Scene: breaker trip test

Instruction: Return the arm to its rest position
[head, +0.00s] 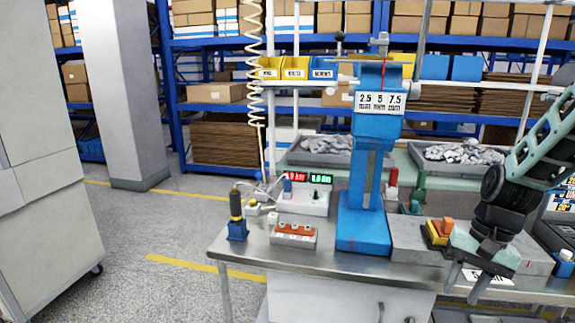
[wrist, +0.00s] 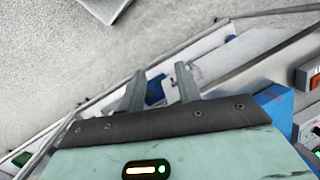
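My arm (head: 545,150) comes in from the right side of the head view and bends down over the right part of the bench. My gripper (head: 460,296) points downward near the front edge of the metal bench (head: 300,257). In the wrist view my gripper (wrist: 160,74) has its two fingers apart, with nothing visible held between them. A yellow and orange block (head: 438,231) sits on the bench just left of my wrist. My arm and gripper hide part of the bench's right side.
A blue press-like stand (head: 372,185) rises mid-bench, left of my gripper. A box with red and green displays (head: 303,197), an orange-switched block (head: 293,235) and a blue holder (head: 237,230) stand further left. Bins of grey pieces (head: 463,152) lie behind. Floor at left is clear.

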